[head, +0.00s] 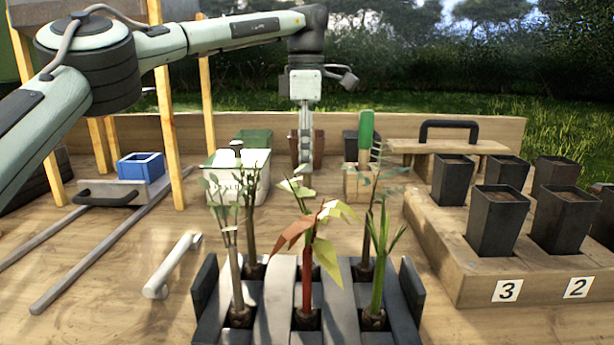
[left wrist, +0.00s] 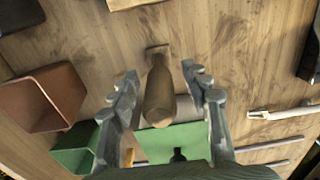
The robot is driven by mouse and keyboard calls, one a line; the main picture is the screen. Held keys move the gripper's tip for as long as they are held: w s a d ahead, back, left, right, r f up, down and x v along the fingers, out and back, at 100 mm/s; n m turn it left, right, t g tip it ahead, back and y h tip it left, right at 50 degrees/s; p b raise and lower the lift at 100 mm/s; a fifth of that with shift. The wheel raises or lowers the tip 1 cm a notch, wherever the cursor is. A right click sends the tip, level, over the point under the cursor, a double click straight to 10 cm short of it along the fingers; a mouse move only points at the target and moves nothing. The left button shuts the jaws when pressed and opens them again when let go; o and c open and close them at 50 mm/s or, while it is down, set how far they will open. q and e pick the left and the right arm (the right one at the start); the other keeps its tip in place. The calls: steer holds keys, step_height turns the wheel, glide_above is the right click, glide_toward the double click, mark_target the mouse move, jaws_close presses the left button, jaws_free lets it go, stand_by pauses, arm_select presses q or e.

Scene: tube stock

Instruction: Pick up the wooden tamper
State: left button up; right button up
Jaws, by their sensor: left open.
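The wooden tamper (left wrist: 158,88) shows in the left wrist view as a brown piece with a rounded, wider end towards the camera and a narrower far part. My left gripper (left wrist: 162,88) is open, with one finger on each side of the tamper. I see gaps on both sides, so the fingers do not appear to press on it. In the head view my left gripper (head: 304,170) points down over the back of the table. I cannot make out the tamper there. My right gripper is not in view.
A reddish-brown pot (left wrist: 42,98) and a green pot (left wrist: 76,148) stand left of the fingers in the wrist view. In the head view a white box (head: 256,186), a green-handled tool (head: 366,132) and a dark rack (head: 278,300) of seedlings surround the gripper.

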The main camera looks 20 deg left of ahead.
arm_select(q)
jaws_close()
stand_by(0.3)
steer(key=shift+r, duration=0.1)
